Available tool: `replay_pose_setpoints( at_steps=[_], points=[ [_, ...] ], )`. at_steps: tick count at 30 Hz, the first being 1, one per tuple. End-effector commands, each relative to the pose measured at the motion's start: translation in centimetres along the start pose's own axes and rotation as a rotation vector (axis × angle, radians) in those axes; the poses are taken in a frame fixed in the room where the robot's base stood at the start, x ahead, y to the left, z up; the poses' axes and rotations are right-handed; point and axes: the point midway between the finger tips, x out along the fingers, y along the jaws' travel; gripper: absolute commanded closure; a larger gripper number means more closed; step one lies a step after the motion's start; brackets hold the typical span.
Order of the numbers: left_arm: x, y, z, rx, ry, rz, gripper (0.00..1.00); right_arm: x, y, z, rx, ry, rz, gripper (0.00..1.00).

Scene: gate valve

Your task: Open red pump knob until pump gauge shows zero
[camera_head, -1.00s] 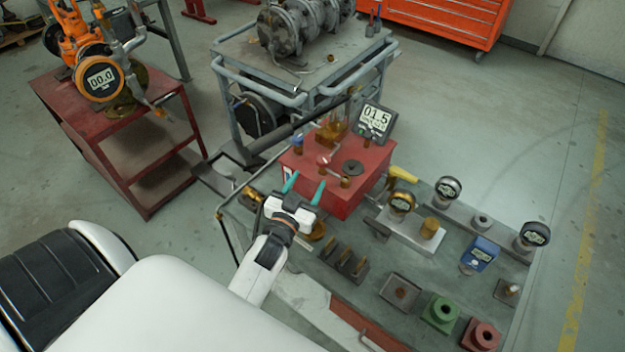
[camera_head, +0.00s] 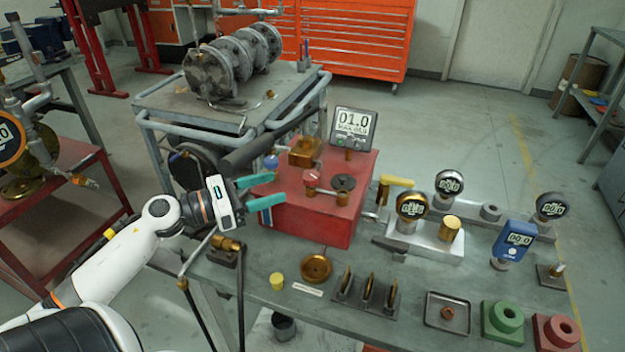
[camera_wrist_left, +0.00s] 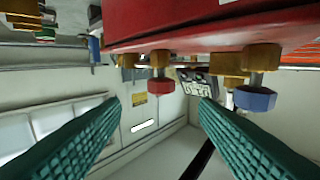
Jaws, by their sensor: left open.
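The red pump box (camera_head: 325,222) stands on the grey workbench. Its gauge (camera_head: 354,126) stands at the back and reads 01.0. The red knob (camera_head: 311,176) is on the box's near left part, and a blue knob (camera_head: 270,163) is farther back on its left side. My left gripper (camera_head: 277,188) is open just left of the box, fingers pointing at it. In the left wrist view, which looks upside down, the red knob (camera_wrist_left: 160,86) appears between the open teal fingers but beyond their tips. The blue knob (camera_wrist_left: 255,99) is to its right. Nothing is held.
The bench (camera_head: 400,285) also carries several gauges, a brass dish (camera_head: 316,268), slotted holders, and a green block (camera_head: 503,321). A grey cart (camera_head: 235,105) with a ribbed machine stands behind.

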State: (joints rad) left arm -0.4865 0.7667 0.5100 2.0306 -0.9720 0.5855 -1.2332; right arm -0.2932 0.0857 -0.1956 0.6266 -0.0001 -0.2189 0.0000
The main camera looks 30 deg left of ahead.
Motion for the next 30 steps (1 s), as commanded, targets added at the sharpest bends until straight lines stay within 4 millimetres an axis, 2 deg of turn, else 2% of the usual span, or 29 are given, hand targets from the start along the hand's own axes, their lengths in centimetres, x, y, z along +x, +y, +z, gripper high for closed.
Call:
replay_pose_setpoints(
  at_steps=[3,9,15,21,28,29,30],
  points=[
    [2.5,-0.1,-0.4,0.0,0.003,0.002,0.45,-0.6,-0.3,0.0,0.0,0.001,-0.003,0.64],
    [6.4,-0.1,-0.4,-0.002,0.004,-0.001,0.45,-1.3,-0.1,-0.4,-0.001,0.008,-0.001,0.64],
    [8.9,-0.1,-0.2,-0.005,0.003,-0.003,0.45,-1.9,0.7,-0.8,-0.001,0.015,0.01,0.64],
    [9.8,-0.1,0.0,-0.006,0.001,-0.003,0.45,-2.0,1.4,-0.6,-0.001,0.014,0.018,0.64],
    [9.8,-0.1,0.0,-0.006,0.001,-0.003,0.45,-2.0,1.2,-0.7,-0.002,0.015,0.016,0.64],
    [9.8,-0.1,0.0,-0.006,0.001,-0.003,0.46,-2.0,1.2,-0.7,-0.002,0.015,0.015,0.64],
    [9.8,-0.1,0.0,-0.006,0.001,-0.003,0.53,-2.0,1.1,-0.7,-0.002,0.015,0.014,0.64]
  ],
)
